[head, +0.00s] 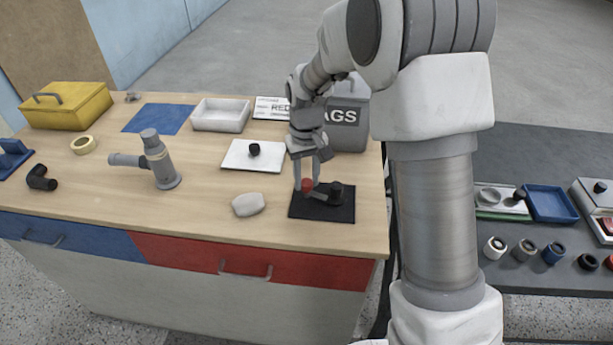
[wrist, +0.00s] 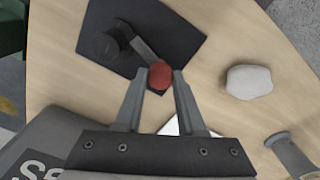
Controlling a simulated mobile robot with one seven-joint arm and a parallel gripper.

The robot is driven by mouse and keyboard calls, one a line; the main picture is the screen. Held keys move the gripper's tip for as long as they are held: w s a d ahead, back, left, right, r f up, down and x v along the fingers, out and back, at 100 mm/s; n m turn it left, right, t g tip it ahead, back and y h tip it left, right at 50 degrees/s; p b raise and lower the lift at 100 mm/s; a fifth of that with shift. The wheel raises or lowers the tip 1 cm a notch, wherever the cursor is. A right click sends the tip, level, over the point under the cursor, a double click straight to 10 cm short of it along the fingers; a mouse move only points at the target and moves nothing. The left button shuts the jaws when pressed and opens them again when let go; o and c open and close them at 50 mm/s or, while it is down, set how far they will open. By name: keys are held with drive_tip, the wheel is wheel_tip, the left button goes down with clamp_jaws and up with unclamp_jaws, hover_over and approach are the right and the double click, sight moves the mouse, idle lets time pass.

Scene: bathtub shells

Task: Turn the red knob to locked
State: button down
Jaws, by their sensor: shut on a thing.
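The red knob (head: 307,185) is at the end of a dark lever arm (head: 320,194) that runs to a round black hub (head: 336,188). The hub stands on a black square plate (head: 325,208) near the front right of the table. In the wrist view the red knob (wrist: 161,76) lies between the two fingertips, and the hub (wrist: 101,46) is at upper left. My gripper (wrist: 162,80) is shut on the red knob. In the head view my gripper (head: 309,175) comes down onto the knob from above. No lock marking can be made out.
A white stone-like lump (head: 249,204) lies left of the plate. A white board with a black knob (head: 253,150) and a grey bin marked "AGS" (head: 349,125) stand behind. A grey pipe fitting (head: 158,160) stands farther left. The table front between lump and fitting is clear.

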sight(306, 182)
drive_tip(key=shift+r+n, duration=0.1)
drive_tip(key=shift+n, duration=1.6)
drive_tip(key=c, duration=0.5)
unclamp_jaws()
wheel_tip(306, 182, up, 17)
drive_tip(key=p, duration=0.2)
drive_tip(key=shift+r, duration=0.2)
